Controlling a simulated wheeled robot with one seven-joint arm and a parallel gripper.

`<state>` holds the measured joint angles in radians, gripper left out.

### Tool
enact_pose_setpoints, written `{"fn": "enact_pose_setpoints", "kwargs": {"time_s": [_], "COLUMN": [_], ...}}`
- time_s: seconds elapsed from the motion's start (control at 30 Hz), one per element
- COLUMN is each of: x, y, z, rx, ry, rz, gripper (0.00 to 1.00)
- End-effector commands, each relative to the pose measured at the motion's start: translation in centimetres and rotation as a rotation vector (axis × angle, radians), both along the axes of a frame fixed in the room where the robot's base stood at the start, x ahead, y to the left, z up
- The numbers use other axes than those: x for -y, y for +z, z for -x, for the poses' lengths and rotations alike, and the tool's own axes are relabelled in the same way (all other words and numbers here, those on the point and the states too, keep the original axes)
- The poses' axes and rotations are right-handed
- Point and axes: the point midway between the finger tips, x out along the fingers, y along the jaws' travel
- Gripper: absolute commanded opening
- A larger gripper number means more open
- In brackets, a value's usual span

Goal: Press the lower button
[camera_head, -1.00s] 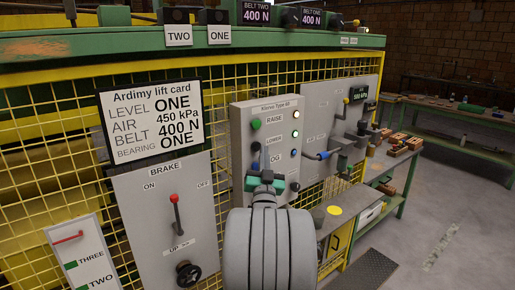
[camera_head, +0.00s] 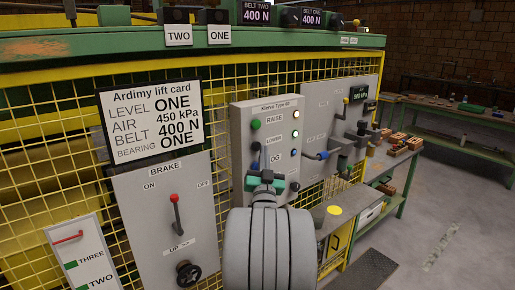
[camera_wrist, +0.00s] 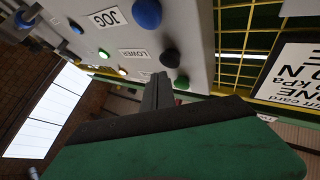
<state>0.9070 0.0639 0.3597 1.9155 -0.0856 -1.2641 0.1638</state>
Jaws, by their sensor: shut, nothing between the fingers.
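The grey control box (camera_head: 240,160) carries a column of buttons on its front. The green button by the RAISE label (camera_head: 256,124) is at the top. The JOG button below is mostly hidden in the head view but shows blue in the wrist view (camera_wrist: 147,12). My gripper (camera_head: 266,175) is in front of the box's lower part. In the wrist view its shut, empty fingertips (camera_wrist: 159,78) appear beside the lower button; I cannot tell whether they touch.
White, green and blue lamps (camera_head: 295,134) line the box's right side. A brake panel (camera_head: 150,220) with a red-knobbed lever is to the left. A grey panel (camera_head: 318,110) with handles projecting is to the right. Yellow mesh fencing (camera_head: 50,150) stands behind.

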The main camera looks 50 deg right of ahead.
Motion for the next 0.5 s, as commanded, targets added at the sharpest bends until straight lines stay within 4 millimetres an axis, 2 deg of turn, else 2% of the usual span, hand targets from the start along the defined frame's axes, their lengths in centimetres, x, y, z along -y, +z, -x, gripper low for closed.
{"fn": "enact_pose_setpoints", "kwargs": {"time_s": [0.5], "x": [0.12], "y": [-0.04], "z": [-0.64], "rx": [0.000], "ry": [0.001], "rz": [0.000], "gripper": [0.00]}}
